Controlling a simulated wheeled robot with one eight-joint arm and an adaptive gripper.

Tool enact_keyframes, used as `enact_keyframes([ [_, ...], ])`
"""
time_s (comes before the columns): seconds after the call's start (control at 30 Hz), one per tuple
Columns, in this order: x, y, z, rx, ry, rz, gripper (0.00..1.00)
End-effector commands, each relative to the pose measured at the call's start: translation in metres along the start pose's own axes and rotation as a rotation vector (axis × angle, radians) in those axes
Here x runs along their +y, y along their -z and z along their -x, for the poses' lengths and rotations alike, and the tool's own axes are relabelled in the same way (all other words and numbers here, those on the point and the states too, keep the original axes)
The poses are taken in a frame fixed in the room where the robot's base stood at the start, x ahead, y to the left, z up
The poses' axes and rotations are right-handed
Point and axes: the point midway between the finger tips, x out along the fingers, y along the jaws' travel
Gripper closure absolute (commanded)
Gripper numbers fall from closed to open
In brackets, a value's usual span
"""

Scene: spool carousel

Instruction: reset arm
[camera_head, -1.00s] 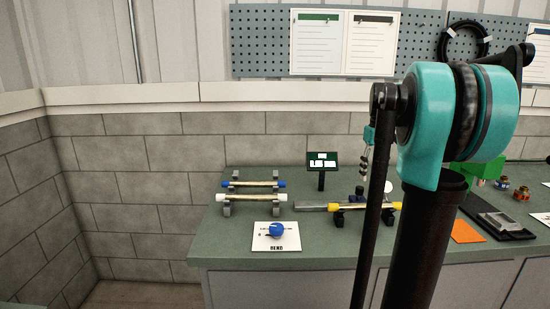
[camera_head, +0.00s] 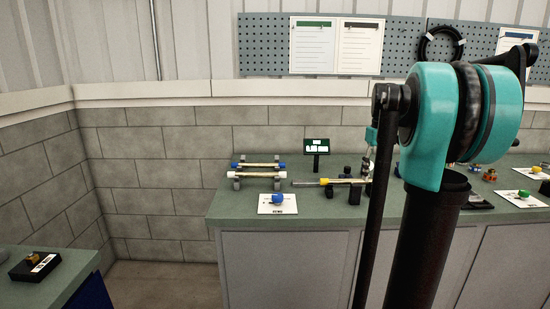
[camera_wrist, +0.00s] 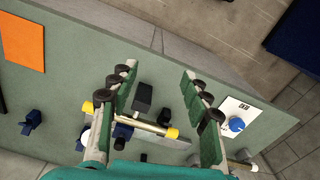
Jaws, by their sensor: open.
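In the wrist view my gripper (camera_wrist: 158,78) is open, its two fingers wide apart with nothing between their tips. Beyond the fingers, below in the wrist view, a rod with yellow ends (camera_wrist: 142,124) lies on dark supports on the green counter. The same yellow-ended rod shows in the head view (camera_head: 326,182). My teal and black arm stands large at the right of the head view; it hides part of the counter, and my gripper cannot be made out there.
The counter (camera_head: 380,212) also bears a rack with blue- and white-ended rods (camera_head: 257,174), a blue knob on a white card (camera_head: 277,198) and a small sign (camera_head: 317,146). An orange sheet (camera_wrist: 22,42) lies apart. Another counter (camera_head: 70,276) with a black box (camera_head: 35,265) stands lower left.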

Motion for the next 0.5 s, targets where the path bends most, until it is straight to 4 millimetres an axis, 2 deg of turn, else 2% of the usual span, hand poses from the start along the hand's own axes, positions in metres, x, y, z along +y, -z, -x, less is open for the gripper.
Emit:
enact_keyframes([
  [0.37,-0.032,-0.017,-0.043,0.052,-0.021,-0.028,0.52],
  [0.5,-0.051,-0.029,-0.070,0.086,-0.032,-0.045,0.52],
])
